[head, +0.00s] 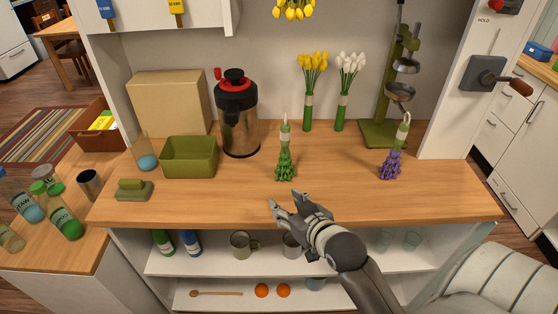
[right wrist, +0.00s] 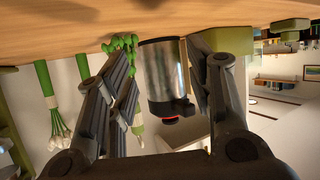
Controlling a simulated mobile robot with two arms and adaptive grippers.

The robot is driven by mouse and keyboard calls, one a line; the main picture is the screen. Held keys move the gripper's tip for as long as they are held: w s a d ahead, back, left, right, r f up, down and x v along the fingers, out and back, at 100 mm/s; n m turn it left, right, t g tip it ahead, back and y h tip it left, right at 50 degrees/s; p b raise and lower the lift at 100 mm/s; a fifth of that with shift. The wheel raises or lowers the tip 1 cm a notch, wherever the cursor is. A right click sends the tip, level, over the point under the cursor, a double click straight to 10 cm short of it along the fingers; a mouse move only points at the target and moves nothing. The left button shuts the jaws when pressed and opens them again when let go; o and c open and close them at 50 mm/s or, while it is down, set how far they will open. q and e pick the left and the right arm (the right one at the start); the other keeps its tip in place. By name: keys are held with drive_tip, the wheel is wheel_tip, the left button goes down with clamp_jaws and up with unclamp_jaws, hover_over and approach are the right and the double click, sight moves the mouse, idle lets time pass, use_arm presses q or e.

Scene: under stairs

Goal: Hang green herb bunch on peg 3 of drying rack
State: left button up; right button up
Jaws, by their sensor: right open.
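The green herb bunch (head: 285,168) stands leaves-down on the wooden counter, its pale tied stem and loop pointing up. My right gripper (head: 285,199) is open and empty just in front of it, apart from it. In the right wrist view, which is upside down, the herb bunch (right wrist: 124,44) shows partly behind the left finger (right wrist: 118,95). No drying rack pegs can be made out; a yellow flower bunch (head: 293,10) hangs heads-down at the top edge, its support out of frame. My left gripper is not in view.
A steel canister (head: 238,125) and green tub (head: 189,157) stand left of the herb. Yellow (head: 308,105) and white (head: 342,105) flower bunches stand behind. A green stand with metal cups (head: 382,134) and a purple bunch (head: 390,165) are at right. The front counter is mostly clear.

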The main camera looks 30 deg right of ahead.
sight(287, 139)
drive_tip(key=w+d+r+t, duration=0.1)
drive_tip(key=w+d+r, duration=0.1)
drive_tip(key=w+r, duration=0.1)
drive_tip(key=w+d+r+m+t+h, duration=0.1)
drive_tip(key=w+d+r+t, duration=0.1)
drive_tip(key=w+r, duration=0.1)
drive_tip(key=w+d+r+t+h+p, duration=0.1)
drive_tip(key=w+d+r, duration=0.2)
drive_tip(key=shift+r+m+t, duration=0.1)
drive_tip(key=shift+m+t, duration=0.2)
drive_tip(key=shift+w+d, duration=0.15)
drive_tip(key=shift+w, duration=0.3)
drive_tip(key=shift+w+d+p, duration=0.15)
drive_tip(key=shift+w+p, duration=0.3)
drive_tip(key=shift+w, duration=0.05)
drive_tip(key=w, duration=0.2)
drive_tip(key=w+p, duration=0.1)
drive_tip(key=shift+d+f, duration=0.4)
drive_tip(key=shift+w+d+f, duration=0.1)
drive_tip(key=shift+w, duration=0.4)
drive_tip(key=shift+s, duration=0.1)
clamp_jaws()
